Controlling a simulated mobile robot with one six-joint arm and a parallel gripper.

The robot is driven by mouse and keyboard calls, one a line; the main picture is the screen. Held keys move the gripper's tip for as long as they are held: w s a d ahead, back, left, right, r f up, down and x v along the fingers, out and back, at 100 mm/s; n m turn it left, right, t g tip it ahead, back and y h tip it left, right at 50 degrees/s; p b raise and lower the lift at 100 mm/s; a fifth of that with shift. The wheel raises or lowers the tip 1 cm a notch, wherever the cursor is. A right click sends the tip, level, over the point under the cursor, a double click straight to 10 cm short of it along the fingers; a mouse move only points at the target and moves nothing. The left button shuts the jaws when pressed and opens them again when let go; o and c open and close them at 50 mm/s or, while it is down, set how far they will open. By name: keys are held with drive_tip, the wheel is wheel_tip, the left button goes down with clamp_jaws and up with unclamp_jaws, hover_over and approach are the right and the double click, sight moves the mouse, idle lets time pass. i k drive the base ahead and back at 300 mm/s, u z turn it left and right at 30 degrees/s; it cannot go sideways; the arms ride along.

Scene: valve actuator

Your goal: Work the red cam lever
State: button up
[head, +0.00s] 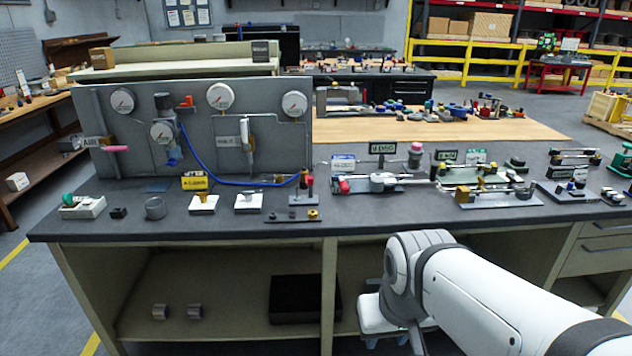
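Several small red parts are on the workbench (245,228), and I cannot tell for certain which is the cam lever. A red knob-like part (343,186) sits at the left end of a grey metal fixture (375,187) near the middle of the bench. Just left of it, a small upright device (303,186) has a red top. Another red handle (185,102) is on the grey gauge panel (275,108). My white arm reaches in from the lower right, in front of the bench and apart from these parts. My gripper's fingers do not show.
Small blocks and fittings (204,204) line the left front of the bench. More fixtures (497,197) crowd its right side. A blue hose (215,178) runs across the panel's front. The bench's front edge lies between my arm and the parts. An open shelf (230,270) is below.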

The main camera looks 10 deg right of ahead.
sight(342, 183)
drive_tip(key=z, duration=0.15)
drive_tip(key=i, duration=0.9)
drive_tip(key=u, duration=0.05)
